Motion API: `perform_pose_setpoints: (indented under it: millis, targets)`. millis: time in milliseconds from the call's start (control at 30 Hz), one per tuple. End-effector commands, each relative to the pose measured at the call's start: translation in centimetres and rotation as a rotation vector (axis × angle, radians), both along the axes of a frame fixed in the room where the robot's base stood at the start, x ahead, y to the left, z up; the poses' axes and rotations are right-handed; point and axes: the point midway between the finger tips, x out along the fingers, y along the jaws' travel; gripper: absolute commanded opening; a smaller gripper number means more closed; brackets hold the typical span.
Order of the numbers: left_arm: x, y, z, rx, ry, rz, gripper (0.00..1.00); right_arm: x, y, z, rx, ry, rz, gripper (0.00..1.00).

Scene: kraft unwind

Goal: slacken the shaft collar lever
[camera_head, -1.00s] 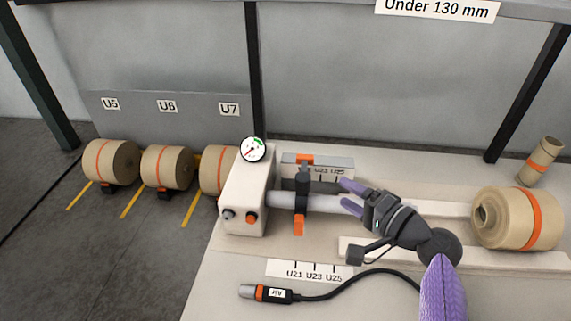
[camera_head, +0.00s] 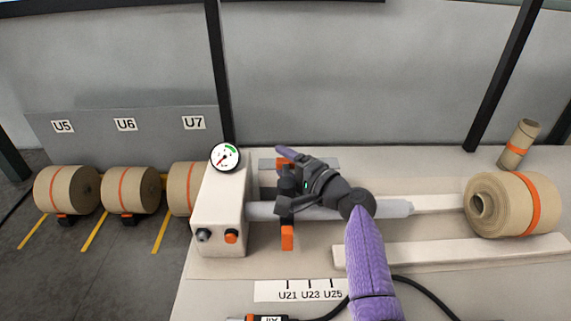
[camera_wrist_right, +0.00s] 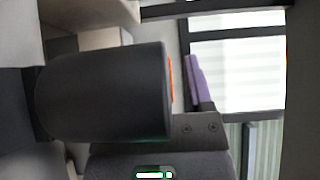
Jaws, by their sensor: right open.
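The shaft collar (camera_head: 287,215) is dark, with an orange end (camera_head: 287,237) hanging below the grey shaft (camera_head: 385,208). Its dark upper part (camera_head: 288,186) stands above the shaft, partly covered by my right gripper (camera_head: 282,168). That gripper is open at the collar's upper part, one purple finger showing behind it; the other finger is hidden. In the right wrist view a large dark rounded block (camera_wrist_right: 105,92) with an orange edge fills the near left, close to the purple finger (camera_wrist_right: 197,80). I cannot tell whether they touch. My left gripper is out of view.
A white housing (camera_head: 218,215) with a gauge (camera_head: 225,157) and two knobs stands left of the collar. A large kraft roll (camera_head: 513,205) and a small roll (camera_head: 518,145) are at right. A label strip (camera_head: 300,291) and black air hose (camera_head: 425,298) lie in front.

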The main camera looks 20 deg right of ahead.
Motion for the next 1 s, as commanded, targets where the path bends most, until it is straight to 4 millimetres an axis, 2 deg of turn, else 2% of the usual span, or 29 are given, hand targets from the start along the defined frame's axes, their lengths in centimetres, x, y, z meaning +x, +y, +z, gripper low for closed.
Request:
perform_pose_setpoints:
  millis: [100, 133, 400, 433, 1000]
  targets:
    - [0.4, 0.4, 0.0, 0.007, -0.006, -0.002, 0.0, 0.0, 0.0, 0.0, 0.0, 0.0, 0.0, 0.65]
    - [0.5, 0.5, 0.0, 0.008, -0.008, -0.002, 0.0, 0.0, 0.0, 0.0, 0.0, 0.0, 0.0, 0.6]
    - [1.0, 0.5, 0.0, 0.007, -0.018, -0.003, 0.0, 0.0, 0.0, 0.0, 0.0, 0.0, 0.0, 0.03]
    - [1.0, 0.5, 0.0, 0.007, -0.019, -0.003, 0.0, 0.0, 0.0, 0.0, 0.0, 0.0, 0.0, 0.0]
    - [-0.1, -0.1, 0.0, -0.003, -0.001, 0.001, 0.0, -0.1, 0.0, 0.0, 0.0, 0.001, 0.0, 0.0]
